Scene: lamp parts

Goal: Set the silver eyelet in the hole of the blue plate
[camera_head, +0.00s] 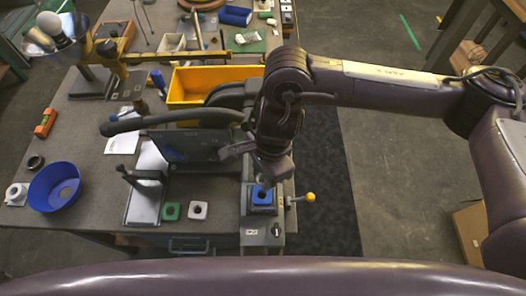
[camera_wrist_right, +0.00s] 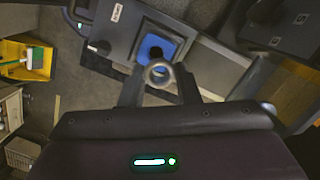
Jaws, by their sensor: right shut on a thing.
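The blue plate (camera_head: 262,197) is a small square with a dark hole, lying on a grey fixture at the table's front right. It also shows in the right wrist view (camera_wrist_right: 146,45). The silver eyelet (camera_wrist_right: 158,73) is a round metal ring held between the fingertips of my right gripper (camera_wrist_right: 160,84). In the wrist view the eyelet overlaps the plate's near edge, just below the hole. In the head view my right gripper (camera_head: 265,181) points down over the plate and mostly hides the eyelet. I cannot tell the exact height gap. My left gripper is not in view.
A lever with a yellow knob (camera_head: 310,197) sticks out right of the fixture. A green square (camera_head: 171,211) and a white square (camera_head: 198,210) lie to the left. A dark machine (camera_head: 185,146) stands behind them. A blue bowl (camera_head: 45,187) is far left, a yellow bin (camera_head: 200,98) farther back.

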